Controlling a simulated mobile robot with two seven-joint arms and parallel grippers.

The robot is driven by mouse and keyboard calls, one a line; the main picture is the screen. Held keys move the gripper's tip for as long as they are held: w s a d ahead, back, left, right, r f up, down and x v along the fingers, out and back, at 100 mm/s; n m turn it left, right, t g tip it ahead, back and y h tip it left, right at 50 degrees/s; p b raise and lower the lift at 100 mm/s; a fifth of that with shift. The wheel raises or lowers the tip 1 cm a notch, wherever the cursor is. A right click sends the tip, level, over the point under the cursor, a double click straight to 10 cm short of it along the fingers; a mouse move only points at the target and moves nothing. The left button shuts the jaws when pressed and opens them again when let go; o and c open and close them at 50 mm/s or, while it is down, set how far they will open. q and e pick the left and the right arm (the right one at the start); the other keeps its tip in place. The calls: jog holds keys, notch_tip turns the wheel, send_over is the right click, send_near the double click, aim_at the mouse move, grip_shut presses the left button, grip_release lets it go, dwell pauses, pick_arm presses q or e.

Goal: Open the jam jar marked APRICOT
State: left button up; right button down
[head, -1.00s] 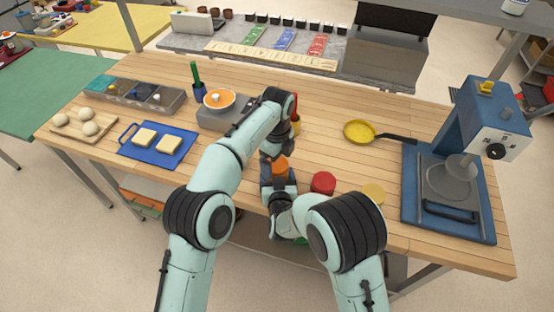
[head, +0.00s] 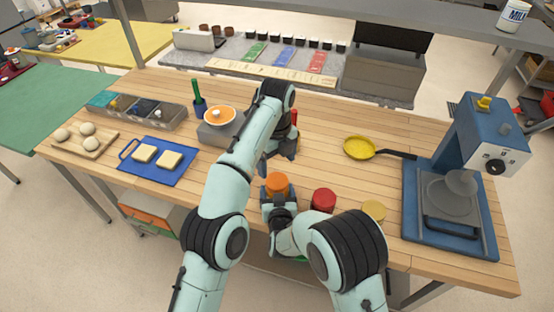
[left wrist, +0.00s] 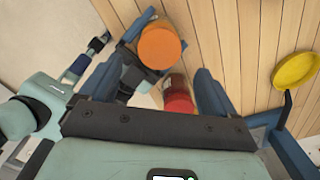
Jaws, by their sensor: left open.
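A jar with an orange lid (head: 277,184) stands near the front edge of the table; the lid is on it. Its body is mostly hidden and I can read no label. My right gripper (head: 278,194) has its fingers on both sides of this jar, below the lid, and appears shut on it. My left gripper (head: 279,156) is open and empty, just behind and above the lid. In the left wrist view the orange lid (left wrist: 160,47) shows beyond my left fingers. Jars with a red lid (head: 323,199) and a yellow lid (head: 374,211) stand to the right.
A yellow pan (head: 360,147) lies behind the jars. A blue mixer-like machine (head: 470,160) stands at the right. A blue board (head: 150,172) with bread, a grey scale-like stand (head: 212,136) with an orange bowl (head: 219,115) are at left. Middle wood is clear.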

aim_at(277, 180)
pick_arm(q)
jog(key=shift+s+r+m, duration=0.1)
jog(key=shift+r+m, duration=0.5)
jog(key=shift+m, duration=0.5)
jog(key=shift+f, duration=3.95)
jog(key=c, duration=1.1)
jog(key=n, duration=0.3)
jog(key=o, duration=1.2)
jog(key=shift+c, duration=0.2)
